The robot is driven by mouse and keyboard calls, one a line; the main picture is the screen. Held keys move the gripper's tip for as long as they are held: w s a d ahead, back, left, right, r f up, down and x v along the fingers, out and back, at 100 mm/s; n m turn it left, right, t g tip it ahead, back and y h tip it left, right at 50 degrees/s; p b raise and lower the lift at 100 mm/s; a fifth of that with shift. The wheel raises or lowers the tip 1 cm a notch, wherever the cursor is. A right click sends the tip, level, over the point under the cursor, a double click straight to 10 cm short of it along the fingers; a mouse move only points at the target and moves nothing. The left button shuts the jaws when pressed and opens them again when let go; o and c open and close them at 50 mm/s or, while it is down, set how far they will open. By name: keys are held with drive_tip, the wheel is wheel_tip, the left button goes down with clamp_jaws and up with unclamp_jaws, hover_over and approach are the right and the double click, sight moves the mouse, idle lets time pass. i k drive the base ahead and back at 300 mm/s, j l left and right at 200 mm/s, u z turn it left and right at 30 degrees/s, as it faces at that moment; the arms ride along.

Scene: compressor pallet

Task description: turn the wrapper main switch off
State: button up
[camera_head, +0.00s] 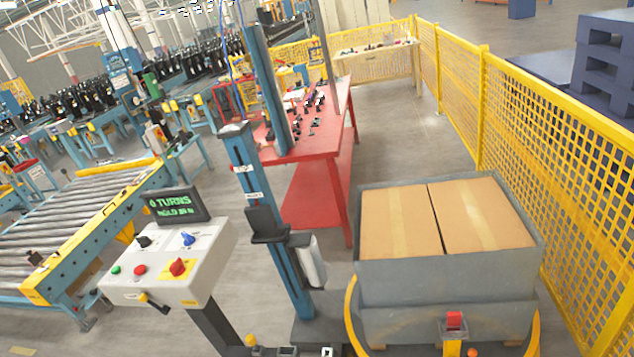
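The wrapper control box (212,248) is a pale grey sloped panel on a dark post at the lower left. A red rotary switch on a yellow plate (178,267) sits at its right front; it looks like the main switch, and its exact handle angle is too small to tell. A black knob (143,242), a blue knob (188,239), a green button (116,270) and a red button (140,270) share the panel. A lit display with green text, including "TURNS" (178,204), stands behind it. A small black-and-yellow lever (153,303) sticks out below the front edge. My gripper is not in view.
The blue wrapper mast (265,215) stands right of the box. A grey crate with cartons (452,285) sits at the right, with a red device (454,320) at its front. A roller conveyor (75,230), red table (315,190) and yellow fence (560,140) surround it.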

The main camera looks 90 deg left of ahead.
sight(176, 268)
drive_tip(key=u, duration=3.35)
